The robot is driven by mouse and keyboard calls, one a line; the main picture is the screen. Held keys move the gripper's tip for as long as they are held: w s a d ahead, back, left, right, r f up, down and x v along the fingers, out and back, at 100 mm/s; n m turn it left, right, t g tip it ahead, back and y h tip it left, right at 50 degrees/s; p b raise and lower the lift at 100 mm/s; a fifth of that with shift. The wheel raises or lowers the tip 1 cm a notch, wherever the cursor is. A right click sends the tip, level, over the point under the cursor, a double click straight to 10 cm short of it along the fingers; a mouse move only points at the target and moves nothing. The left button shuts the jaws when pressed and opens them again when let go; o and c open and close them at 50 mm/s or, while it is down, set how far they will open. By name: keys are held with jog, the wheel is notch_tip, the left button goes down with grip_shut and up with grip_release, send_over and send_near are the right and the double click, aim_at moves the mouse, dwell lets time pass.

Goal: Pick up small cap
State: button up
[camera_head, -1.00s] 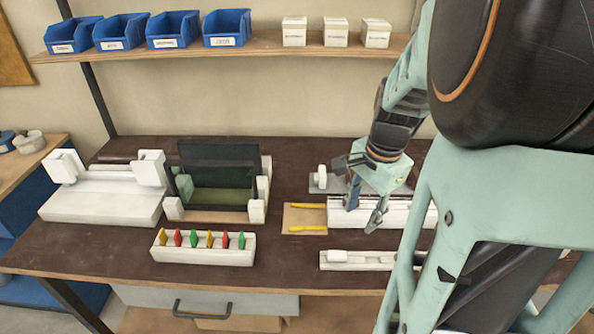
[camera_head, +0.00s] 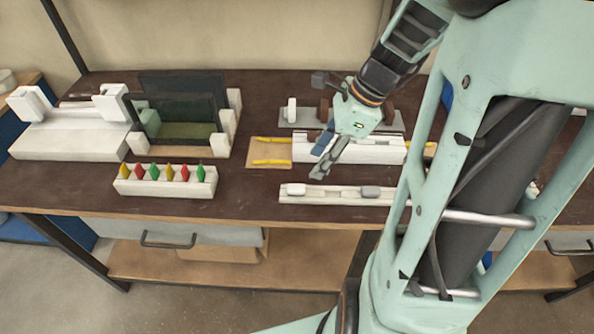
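A long white tray (camera_head: 330,197) lies near the front edge of the bench. It holds a small white piece (camera_head: 296,190) at its left and a small grey piece (camera_head: 370,191) farther right. Either could be the small cap; I cannot tell which. My gripper (camera_head: 318,164) points down with its two fingers apart and nothing visible between them. In the picture it is in front of a white profile block (camera_head: 375,149) and behind the tray, above the small pieces. The gripper hides part of the block.
A brown pad with yellow strips (camera_head: 270,161) lies left of the block. A white rack with several coloured clips (camera_head: 168,187) stands left of the tray. A dark-framed fixture (camera_head: 222,146) and a white clamp base (camera_head: 65,141) stand behind. Bare bench lies between rack and tray.

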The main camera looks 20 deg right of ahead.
send_over(300, 187)
jog(key=d, duration=0.2)
jog(key=f, duration=0.4)
jog(key=shift+s+d+f+b, duration=0.1)
jog(key=shift+s+f+b, duration=0.1)
jog(key=shift+s+b, duration=0.1)
jog(key=x, duration=0.5)
jog(key=shift+s+f+b, duration=0.15)
jog(key=shift+f+b, duration=0.05)
jog(key=shift+b, duration=0.1)
jog(key=c, duration=0.8)
